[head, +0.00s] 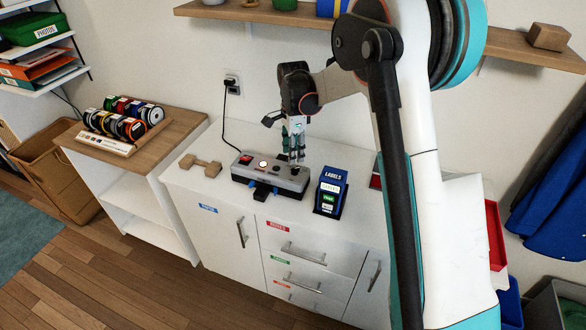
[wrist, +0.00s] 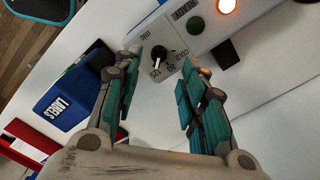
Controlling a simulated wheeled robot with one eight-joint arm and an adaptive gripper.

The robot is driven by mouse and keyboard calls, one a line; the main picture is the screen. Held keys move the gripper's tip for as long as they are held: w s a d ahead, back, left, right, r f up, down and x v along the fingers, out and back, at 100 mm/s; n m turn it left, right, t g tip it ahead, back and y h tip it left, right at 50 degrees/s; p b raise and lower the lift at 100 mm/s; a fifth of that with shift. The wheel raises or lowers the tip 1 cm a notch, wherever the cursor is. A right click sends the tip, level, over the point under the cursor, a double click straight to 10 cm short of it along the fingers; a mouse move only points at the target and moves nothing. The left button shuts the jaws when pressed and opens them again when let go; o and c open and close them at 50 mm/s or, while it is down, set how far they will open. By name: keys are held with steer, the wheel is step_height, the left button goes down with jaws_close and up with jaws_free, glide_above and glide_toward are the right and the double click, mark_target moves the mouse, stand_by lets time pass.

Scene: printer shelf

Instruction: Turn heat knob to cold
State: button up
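The heat knob (wrist: 167,57) is a small round black knob on the grey end panel of the laminator (head: 270,173), with printed marks around it. In the wrist view it lies between and just beyond my fingertips. Its small white pointer appears to face the lower-left marks, but the exact setting is hard to read. My gripper (wrist: 161,66) is open and empty, with a teal-padded finger on either side of the knob's line. Contact is not visible.
A blue labels box (head: 330,190) stands just right of the laminator, near my fingers. A glowing orange light (wrist: 227,5) and a dark green button (wrist: 196,27) sit on the laminator.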

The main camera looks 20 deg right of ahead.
mark_target(295, 170)
step_height(295, 170, down, 7)
steer(key=shift+r+b, duration=0.1)
steer(key=shift+b, duration=0.7)
jaws_close()
